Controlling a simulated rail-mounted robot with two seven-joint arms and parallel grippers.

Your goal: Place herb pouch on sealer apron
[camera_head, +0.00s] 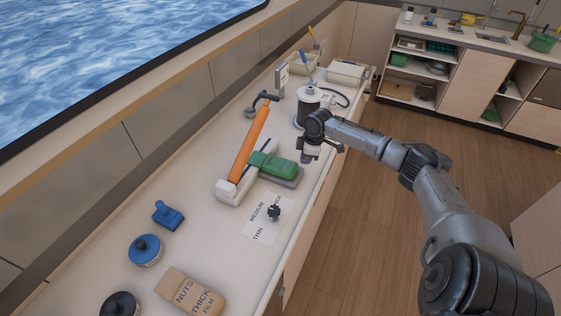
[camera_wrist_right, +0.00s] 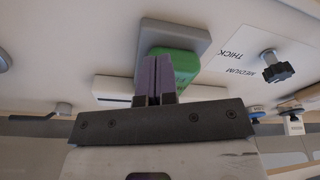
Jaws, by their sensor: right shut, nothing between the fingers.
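The green pouch (camera_head: 272,164), which I take for the herb pouch, lies flat on the grey sealer apron (camera_head: 291,179), with its left end at the sealer. The sealer has a white base (camera_head: 233,191) and a raised orange arm (camera_head: 250,140). My right gripper (camera_head: 307,158) is shut and empty, above and just right of the pouch, apart from it. In the right wrist view the shut purple fingers (camera_wrist_right: 154,78) partly cover the green pouch (camera_wrist_right: 186,62), and the grey apron (camera_wrist_right: 196,37) shows around it. My left gripper is not in view.
A card (camera_head: 262,220) marked THIN and MEDIUM with a dark knob (camera_head: 274,212) lies in front. A nuts pouch (camera_head: 190,292), blue block (camera_head: 168,214) and round blue-topped item (camera_head: 145,250) are nearer. A silver canister (camera_head: 309,105) stands behind my gripper.

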